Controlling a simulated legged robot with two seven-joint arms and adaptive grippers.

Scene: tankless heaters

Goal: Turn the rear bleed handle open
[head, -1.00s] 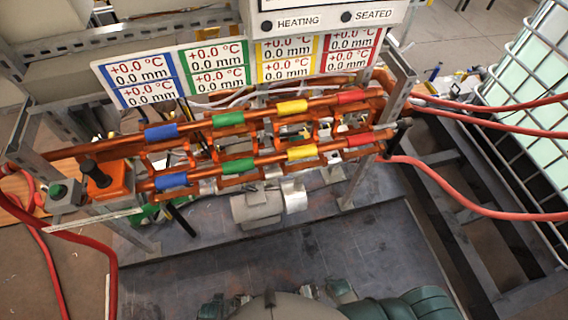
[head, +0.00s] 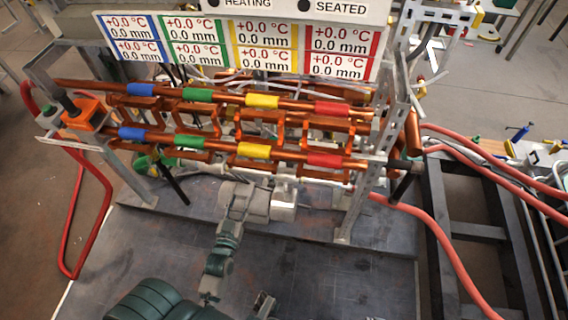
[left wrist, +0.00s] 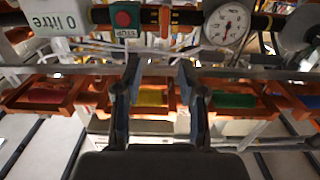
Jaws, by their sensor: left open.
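I cannot tell for certain which handle is the rear bleed handle. A black lever (head: 403,182) hangs at the right end of the front copper pipe. Another black bar (head: 174,186) slants down below the rack's left part. My left gripper (head: 237,186) reaches up from the bottom to below the front copper pipe, in front of the grey motor (head: 284,207). In the left wrist view my left gripper (left wrist: 158,68) is open and empty, its two fingers pointing at the copper frames, with a yellow band (left wrist: 152,98) behind them. My right gripper is not in view.
Copper pipes with coloured bands (head: 262,101) run across the metal rack, below display panels (head: 262,61). An orange box (head: 84,112) with a black knob is at the left end. Red hoses (head: 440,237) run at the right. The left wrist view shows a gauge (left wrist: 227,24) and a red stop button (left wrist: 123,18).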

